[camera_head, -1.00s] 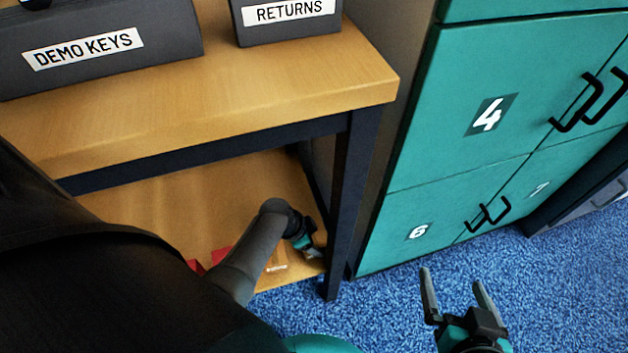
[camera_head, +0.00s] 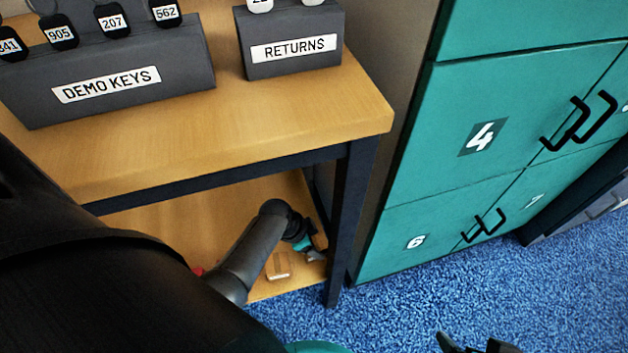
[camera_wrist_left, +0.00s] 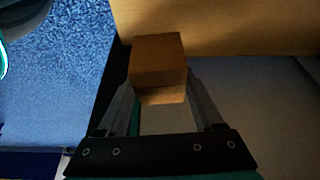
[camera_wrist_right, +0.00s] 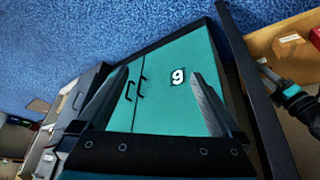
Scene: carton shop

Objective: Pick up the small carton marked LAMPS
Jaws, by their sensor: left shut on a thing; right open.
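My left gripper (camera_head: 310,248) is low at the right end of the lower shelf, beside the table leg. In the left wrist view the left gripper (camera_wrist_left: 160,98) is shut on a small brown carton (camera_wrist_left: 158,62), held between its fingertips. No marking on it can be read, so I cannot tell whether it is the LAMPS one. Another small carton (camera_head: 278,266) with a pale strip lies on the shelf, left of the gripper; it also shows in the right wrist view (camera_wrist_right: 288,45). My right gripper (camera_wrist_right: 163,85) is open and empty, mostly below the head view.
The wooden table (camera_head: 300,110) with dark legs stands over the lower shelf (camera_head: 190,220). It bears a DEMO KEYS rack (camera_head: 180,85) and a RETURNS box (camera_head: 340,50). Teal lockers (camera_head: 430,190) stand to the right. Blue carpet (camera_head: 410,300) is clear in front.

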